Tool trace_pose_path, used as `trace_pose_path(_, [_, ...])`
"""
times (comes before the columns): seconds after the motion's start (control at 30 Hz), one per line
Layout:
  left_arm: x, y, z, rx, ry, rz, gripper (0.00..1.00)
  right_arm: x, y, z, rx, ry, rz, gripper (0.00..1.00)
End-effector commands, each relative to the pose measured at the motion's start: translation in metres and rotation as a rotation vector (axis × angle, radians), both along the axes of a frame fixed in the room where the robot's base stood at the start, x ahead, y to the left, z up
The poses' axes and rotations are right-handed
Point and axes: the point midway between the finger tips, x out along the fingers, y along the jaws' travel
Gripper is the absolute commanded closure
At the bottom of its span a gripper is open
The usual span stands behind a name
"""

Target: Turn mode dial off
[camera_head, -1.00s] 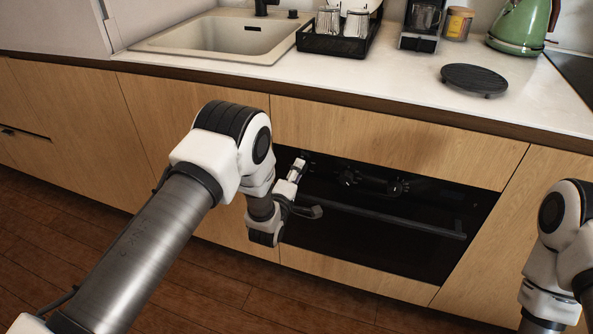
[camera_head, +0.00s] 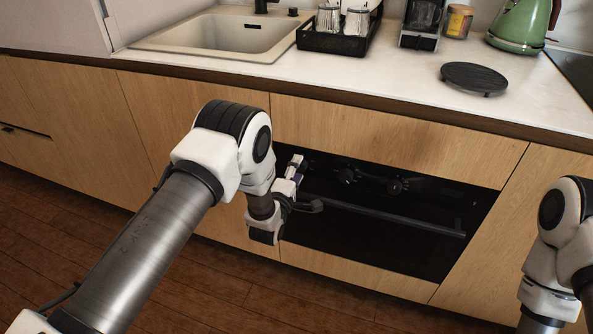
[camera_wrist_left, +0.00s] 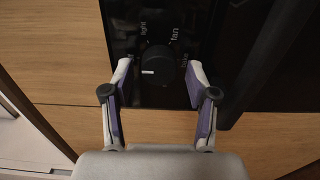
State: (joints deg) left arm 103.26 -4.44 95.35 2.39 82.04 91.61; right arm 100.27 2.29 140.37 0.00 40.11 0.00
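The mode dial (camera_wrist_left: 157,64) is a round black knob on the black oven panel in the left wrist view. Its white mark points left, and the words "light" and "fan" are printed around it; other labels are partly hidden or too small to read. My left gripper (camera_wrist_left: 158,72) is open, with one purple-padded finger on each side of the dial. Gaps show between fingers and knob, and I cannot tell how far the tips are from the panel. In the head view the left gripper (camera_head: 296,168) is at the oven's upper left and hides this dial. My right gripper is out of view.
The oven (camera_head: 350,230) has two more knobs (camera_head: 347,176) to the right and a long handle (camera_head: 395,217) below them. The counter (camera_head: 390,75) overhangs above. It holds a dish rack (camera_head: 335,43), a round black trivet (camera_head: 474,78) and a green kettle (camera_head: 519,27).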

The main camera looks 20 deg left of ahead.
Motion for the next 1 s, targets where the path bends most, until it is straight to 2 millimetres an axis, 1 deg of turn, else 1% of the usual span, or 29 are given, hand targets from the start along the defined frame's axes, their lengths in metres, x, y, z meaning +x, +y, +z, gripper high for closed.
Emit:
trace_pose_path(0.27, [0.0,0.0,0.0,0.001,0.0,0.0,0.37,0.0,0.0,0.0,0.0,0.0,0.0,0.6])
trace_pose_path(0.37, [-0.007,0.0,0.0,0.001,0.002,0.0,0.37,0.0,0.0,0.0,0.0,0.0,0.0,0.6])
trace_pose_path(0.47, [-0.025,0.001,-0.001,0.001,0.003,0.0,0.37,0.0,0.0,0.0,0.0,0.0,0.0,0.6])
trace_pose_path(0.7, [-0.087,0.003,-0.001,0.001,0.005,0.0,0.37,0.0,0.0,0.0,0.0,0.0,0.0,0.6])
trace_pose_path(0.8, [-0.106,0.004,-0.001,0.001,0.004,0.0,0.37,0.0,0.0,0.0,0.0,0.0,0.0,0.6])
trace_pose_path(0.9, [-0.117,0.004,-0.001,0.001,0.002,0.0,0.37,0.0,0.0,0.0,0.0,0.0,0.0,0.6])
trace_pose_path(1.0, [-0.121,0.004,0.0,0.001,0.001,0.0,0.37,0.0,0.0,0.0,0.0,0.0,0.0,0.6])
